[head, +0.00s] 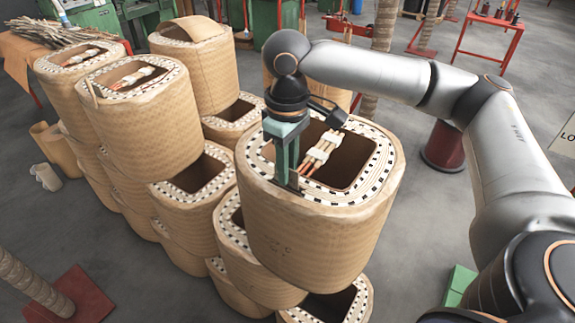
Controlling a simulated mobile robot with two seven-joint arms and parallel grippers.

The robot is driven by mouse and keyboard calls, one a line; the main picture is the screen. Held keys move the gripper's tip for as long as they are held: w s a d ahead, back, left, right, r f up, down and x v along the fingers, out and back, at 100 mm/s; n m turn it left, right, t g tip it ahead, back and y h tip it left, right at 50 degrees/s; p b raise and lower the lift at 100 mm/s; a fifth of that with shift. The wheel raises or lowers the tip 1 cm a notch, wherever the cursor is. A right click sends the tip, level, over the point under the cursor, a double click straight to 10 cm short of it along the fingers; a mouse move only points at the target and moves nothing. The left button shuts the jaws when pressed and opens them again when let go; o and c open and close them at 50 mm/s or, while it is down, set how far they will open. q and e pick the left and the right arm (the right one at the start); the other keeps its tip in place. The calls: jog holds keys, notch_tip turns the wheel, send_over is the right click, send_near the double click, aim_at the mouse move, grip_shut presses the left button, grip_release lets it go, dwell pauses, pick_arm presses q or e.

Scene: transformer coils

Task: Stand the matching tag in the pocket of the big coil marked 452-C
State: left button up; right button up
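The big coil (310,235) in the middle front is wrapped in tan paper, with a black-and-white spacer ring on top and a square opening. A faint mark (285,248) shows on its front side, too small to read fully. Pale-bound copper leads (321,150) rise inside the opening. My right gripper (288,184) points down at the left inner edge of this opening, its green fingers close together. I cannot tell whether a tag is between them. No tag shows clearly, and the pocket cannot be made out. My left gripper is not in view.
Stacked coils stand close on the left, including one with leads (142,100) and a taller one behind (198,65). A red plate (65,298) lies front left.

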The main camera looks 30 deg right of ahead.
jog(key=shift+o, duration=1.1)
jog(key=shift+r, duration=0.1)
notch_tip(320, 180, up, 12)
jog(key=p, duration=0.1)
jog(key=shift+r+p, duration=0.15)
jog(key=shift+p, duration=0.15)
